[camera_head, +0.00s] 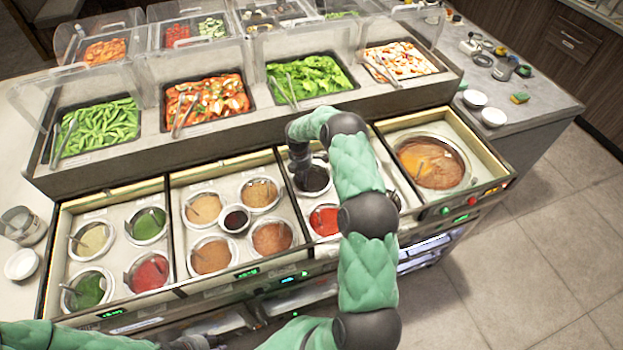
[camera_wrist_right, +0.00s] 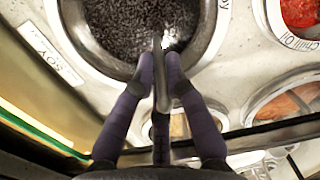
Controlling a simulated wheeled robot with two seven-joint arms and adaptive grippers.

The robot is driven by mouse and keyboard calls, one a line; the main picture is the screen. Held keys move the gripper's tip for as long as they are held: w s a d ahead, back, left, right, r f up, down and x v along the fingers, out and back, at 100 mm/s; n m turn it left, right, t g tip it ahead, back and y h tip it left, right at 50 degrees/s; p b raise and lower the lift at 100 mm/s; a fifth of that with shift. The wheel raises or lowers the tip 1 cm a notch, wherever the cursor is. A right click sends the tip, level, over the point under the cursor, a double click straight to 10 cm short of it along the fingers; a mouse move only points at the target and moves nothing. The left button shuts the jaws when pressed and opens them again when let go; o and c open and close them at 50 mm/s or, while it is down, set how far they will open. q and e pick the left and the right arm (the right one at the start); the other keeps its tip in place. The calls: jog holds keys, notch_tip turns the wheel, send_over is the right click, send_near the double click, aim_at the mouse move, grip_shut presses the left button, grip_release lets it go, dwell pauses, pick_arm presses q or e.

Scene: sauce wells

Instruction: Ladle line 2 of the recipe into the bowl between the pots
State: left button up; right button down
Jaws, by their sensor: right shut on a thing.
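My right gripper (camera_head: 301,168) is at the dark pot (camera_head: 318,180) in the third section. In the right wrist view its two fingers (camera_wrist_right: 165,75) are shut on a thin metal ladle handle (camera_wrist_right: 160,95). The small bowl (camera_head: 235,219) stands between several pots in the second section and shows dark contents. My left arm is at the bottom left edge; its gripper's state is unclear. No recipe is readable.
A red pot (camera_head: 325,220) sits just in front of the dark pot, labelled Chilli Oil in the wrist view. Metal dividers separate the sections. A large soup pot (camera_head: 437,162) is at right. Salad trays (camera_head: 310,77) and clear guards stand behind.

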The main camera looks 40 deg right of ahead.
jog(key=shift+f, duration=0.1)
dwell(0.3)
jog(key=c, duration=0.6)
grip_release()
jog(key=shift+o, duration=0.2)
jog(key=shift+r+p, duration=2.15)
jog(key=shift+r, duration=2.35)
